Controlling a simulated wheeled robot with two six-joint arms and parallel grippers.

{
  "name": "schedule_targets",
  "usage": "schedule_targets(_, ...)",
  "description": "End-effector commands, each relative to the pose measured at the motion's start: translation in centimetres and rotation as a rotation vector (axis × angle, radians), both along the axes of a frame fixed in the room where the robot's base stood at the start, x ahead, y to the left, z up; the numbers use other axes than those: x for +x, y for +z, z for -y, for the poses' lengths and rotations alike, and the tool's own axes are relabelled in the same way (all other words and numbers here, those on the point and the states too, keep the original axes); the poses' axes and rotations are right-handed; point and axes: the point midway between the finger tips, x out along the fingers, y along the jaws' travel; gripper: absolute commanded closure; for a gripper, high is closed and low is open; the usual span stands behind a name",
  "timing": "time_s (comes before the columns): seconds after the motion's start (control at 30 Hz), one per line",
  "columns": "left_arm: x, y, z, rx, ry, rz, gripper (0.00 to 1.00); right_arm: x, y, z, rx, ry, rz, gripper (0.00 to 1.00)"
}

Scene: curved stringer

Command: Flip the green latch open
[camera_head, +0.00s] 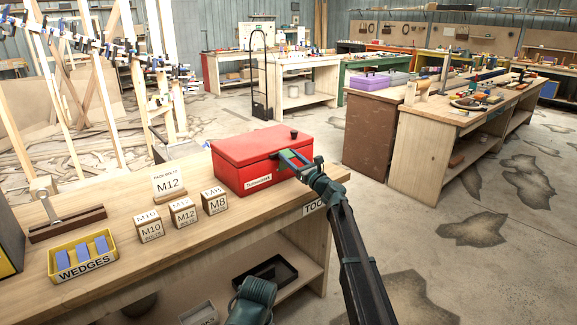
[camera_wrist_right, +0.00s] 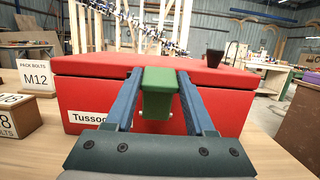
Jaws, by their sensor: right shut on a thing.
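A red box (camera_head: 240,172) with a closed lid and a white label stands on the wooden bench. The green latch (camera_wrist_right: 158,95) is on the box's front, at the seam below the lid, in the right wrist view. My right gripper (camera_head: 290,160) is at the front of the box; its two blue fingers, also in the right wrist view (camera_wrist_right: 157,82), lie on either side of the latch and are shut on it. The latch hangs down over the seam. A teal part of my other arm shows at the bottom of the head view; the left gripper's fingers are not seen.
Wooden blocks marked M10, M12 and M8 (camera_head: 214,200) stand left of the box, with a PACK BOLTS M12 sign (camera_head: 169,184) behind them. A yellow tray of wedges (camera_head: 83,258) is at the bench's left. A black tray (camera_head: 266,281) lies on the shelf below.

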Motion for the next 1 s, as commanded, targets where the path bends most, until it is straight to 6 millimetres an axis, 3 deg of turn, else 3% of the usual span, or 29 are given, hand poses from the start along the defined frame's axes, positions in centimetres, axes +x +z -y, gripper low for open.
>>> schedule_targets(0.03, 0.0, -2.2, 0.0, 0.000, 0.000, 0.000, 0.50, -0.2, -1.4, 0.2, 0.023, 0.000, 0.029, 1.00)
schedule_targets(0.1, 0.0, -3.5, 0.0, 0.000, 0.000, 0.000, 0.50, -0.5, -1.6, 0.4, 0.053, -0.001, 0.071, 1.00)
schedule_targets(0.4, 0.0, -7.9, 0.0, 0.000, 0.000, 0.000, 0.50, -1.3, -2.3, 0.9, 0.162, 0.000, 0.223, 1.00)
schedule_targets(0.7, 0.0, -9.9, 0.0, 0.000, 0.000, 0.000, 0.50, -1.7, -2.5, 1.2, 0.217, 0.000, 0.300, 1.00)
schedule_targets(1.0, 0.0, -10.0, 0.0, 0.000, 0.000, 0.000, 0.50, -1.7, -2.3, 1.3, 0.225, 0.000, 0.313, 1.00)
